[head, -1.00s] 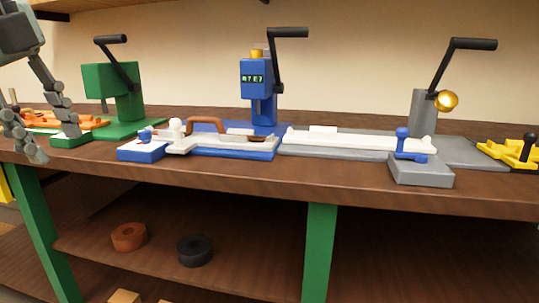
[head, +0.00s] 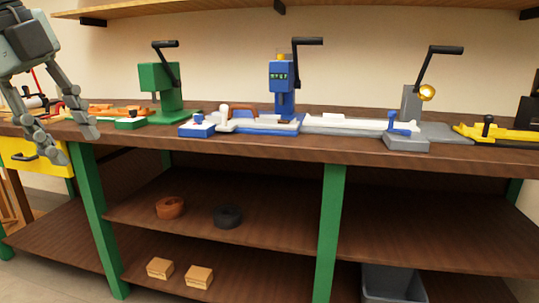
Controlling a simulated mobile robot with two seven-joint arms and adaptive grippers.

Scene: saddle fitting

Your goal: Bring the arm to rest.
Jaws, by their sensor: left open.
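My left gripper (head: 82,145) hangs at the left of the head view, in front of the bench's front edge. Its fingers are spread apart and point down, with nothing between them. It hides part of the bench edge and some items behind it. My right gripper does not show. The workbench (head: 400,155) has a brown wooden top and green legs.
On the bench stand a green press (head: 165,85), a blue press (head: 282,85) and a grey press (head: 411,103), with fixtures before them. A yellow clamp (head: 500,133) is at right, a yellow drawer (head: 40,158) at left. Rings and wooden blocks lie on the lower shelves.

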